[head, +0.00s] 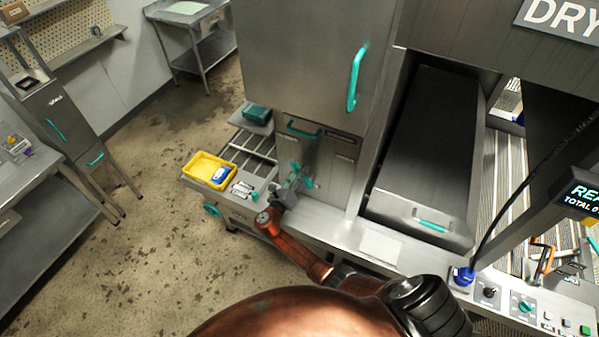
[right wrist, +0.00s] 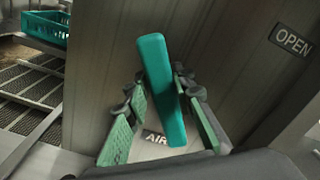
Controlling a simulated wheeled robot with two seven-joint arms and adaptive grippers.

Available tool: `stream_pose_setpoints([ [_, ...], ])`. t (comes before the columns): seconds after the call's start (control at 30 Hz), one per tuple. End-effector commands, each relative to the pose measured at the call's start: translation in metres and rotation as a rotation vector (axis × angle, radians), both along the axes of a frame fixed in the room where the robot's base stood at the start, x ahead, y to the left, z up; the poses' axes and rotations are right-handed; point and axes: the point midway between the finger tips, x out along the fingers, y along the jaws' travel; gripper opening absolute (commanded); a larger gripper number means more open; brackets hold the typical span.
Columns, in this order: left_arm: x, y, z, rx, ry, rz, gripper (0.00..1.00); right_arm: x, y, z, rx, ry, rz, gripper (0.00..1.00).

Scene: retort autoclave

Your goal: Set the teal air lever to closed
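The teal air lever (right wrist: 162,85) stands nearly upright in the right wrist view, its top leaning slightly left. An AIR label (right wrist: 160,138) is behind its lower end, and an OPEN label (right wrist: 291,40) is on the panel at upper right. My right gripper (right wrist: 165,105) is open, with its green-padded fingers on either side of the lever. I cannot tell whether either pad touches it. In the head view my right gripper (head: 297,178) is at the steel panel below the cabinet, where it partly hides the lever. My left gripper is not in view.
A yellow tray (head: 207,171) with a blue item sits on the counter left of the gripper. A teal basket (head: 257,114) stands behind it. Open floor lies at left.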

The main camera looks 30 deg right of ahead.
Motion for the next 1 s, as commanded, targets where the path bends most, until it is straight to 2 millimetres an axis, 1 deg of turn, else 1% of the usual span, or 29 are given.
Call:
stream_pose_setpoints([
  [0.03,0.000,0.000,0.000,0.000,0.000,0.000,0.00,0.000,0.001,0.000,0.001,0.000,0.001,0.27],
  [0.2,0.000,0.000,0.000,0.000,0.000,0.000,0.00,0.000,0.000,0.000,0.002,-0.002,0.000,0.38],
  [0.47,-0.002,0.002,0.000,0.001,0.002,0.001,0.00,0.000,0.000,0.001,0.002,-0.004,-0.001,0.38],
  [0.57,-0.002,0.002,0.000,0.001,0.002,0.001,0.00,-0.004,0.005,0.000,0.003,-0.004,-0.001,0.38],
  [0.67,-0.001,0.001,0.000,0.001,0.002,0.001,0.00,-0.012,0.016,0.000,0.004,-0.003,0.000,0.38],
  [1.0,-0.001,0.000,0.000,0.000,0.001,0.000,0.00,-0.052,0.072,0.000,0.004,-0.003,0.000,0.38],
])
